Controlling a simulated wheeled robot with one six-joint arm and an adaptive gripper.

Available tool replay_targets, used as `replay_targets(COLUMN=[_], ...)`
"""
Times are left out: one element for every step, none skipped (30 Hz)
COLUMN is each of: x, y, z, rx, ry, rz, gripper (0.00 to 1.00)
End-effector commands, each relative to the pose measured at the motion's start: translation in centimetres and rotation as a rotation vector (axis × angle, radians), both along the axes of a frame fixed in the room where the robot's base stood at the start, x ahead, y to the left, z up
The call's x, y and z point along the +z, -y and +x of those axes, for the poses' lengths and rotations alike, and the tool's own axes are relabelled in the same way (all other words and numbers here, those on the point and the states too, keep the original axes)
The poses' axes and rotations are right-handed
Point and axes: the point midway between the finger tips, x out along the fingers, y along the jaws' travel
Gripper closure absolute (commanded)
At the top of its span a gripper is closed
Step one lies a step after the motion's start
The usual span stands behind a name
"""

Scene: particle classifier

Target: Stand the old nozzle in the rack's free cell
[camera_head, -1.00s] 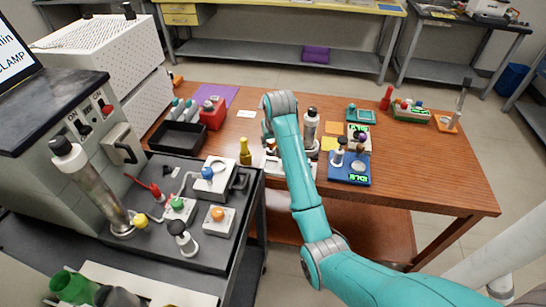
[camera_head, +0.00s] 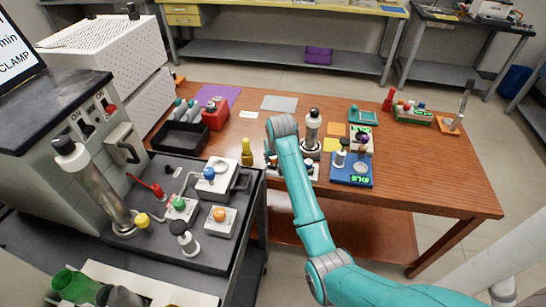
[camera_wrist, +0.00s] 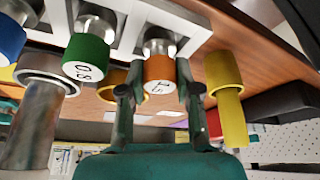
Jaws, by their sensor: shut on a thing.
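In the wrist view my gripper (camera_wrist: 160,93) is shut on a nozzle with an orange cap (camera_wrist: 160,69) and a steel end. I take this to be the old nozzle. Its steel end is at the white rack (camera_wrist: 129,32); I cannot tell whether it is seated in a cell or only close to it. A green-capped nozzle (camera_wrist: 88,55) marked 0.8 and a blue-capped nozzle (camera_wrist: 10,38) are at the rack to the left. In the head view my arm hides the gripper and much of the rack.
A yellow bottle-like piece (camera_head: 246,152) stands left of my gripper and is close by in the wrist view (camera_wrist: 227,90). A steel cylinder with a black top (camera_head: 312,128) stands just right. A blue device (camera_head: 350,176) is farther right. Bare table lies farther right.

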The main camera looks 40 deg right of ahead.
Motion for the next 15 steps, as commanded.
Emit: replay_targets(x=[-0.08, -0.06, -0.06, -0.06, -0.06, -0.06, -0.05, -0.05, -0.05, -0.05, -0.04, -0.01, 0.05, 0.16, 0.37], y=[0.0, 0.0, 0.0, 0.0, 0.0, 0.0, -0.01, -0.01, -0.01, -0.01, 0.0, 0.0, 0.0, 0.0, -0.01], z=[-0.01, -0.01, -0.01, -0.01, -0.01, -0.01, -0.01, -0.01, -0.01, -0.01, 0.0, 0.0, 0.0, 0.01, -0.01], rx=[0.0, 0.0, 0.0, 0.0, 0.0, 0.0, 0.0, 0.0, 0.0, 0.0, 0.0, 0.0, 0.0, 0.0, 0.0], ry=[0.0, 0.0, 0.0, 0.0, 0.0, 0.0, 0.0, 0.0, 0.0, 0.0, 0.0, 0.0, 0.0, 0.0, 0.0], rz=[0.0, 0.0, 0.0, 0.0, 0.0, 0.0, 0.0, 0.0, 0.0, 0.0, 0.0, 0.0, 0.0, 0.0, 0.0], gripper=[0.62, 0.55, 0.45, 0.42, 0.42, 0.42, 0.42, 0.42, 0.42, 0.42, 0.42, 0.42, 0.42, 0.42, 0.42])
